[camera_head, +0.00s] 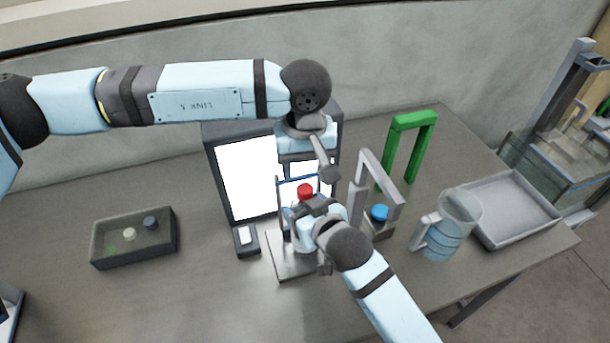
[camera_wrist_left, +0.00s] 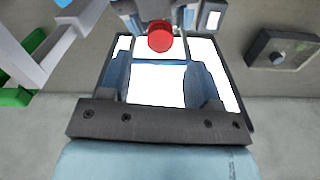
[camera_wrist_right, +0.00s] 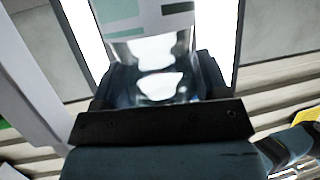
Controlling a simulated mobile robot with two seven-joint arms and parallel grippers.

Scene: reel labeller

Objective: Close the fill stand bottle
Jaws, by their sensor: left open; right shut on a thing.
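A red cap (camera_head: 305,190) shows at the top of the fill stand bottle, just above my right gripper; it also shows in the left wrist view (camera_wrist_left: 160,37). How it sits on the neck cannot be told. My right gripper (camera_head: 316,211) is shut on the clear bottle (camera_wrist_right: 155,55), which fills the space between its fingers in the right wrist view. My left gripper (camera_head: 302,165) is open and empty, above and behind the cap. The fill stand (camera_head: 292,267) has a grey base and a blue crossbar (camera_head: 298,179); my right gripper hides much of the bottle.
A bright panel (camera_head: 245,180) stands behind. A grey arch (camera_head: 378,180), a blue-capped item (camera_head: 380,212), a green arch (camera_head: 414,121), a jug (camera_head: 450,230) and a grey tray (camera_head: 515,207) stand right.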

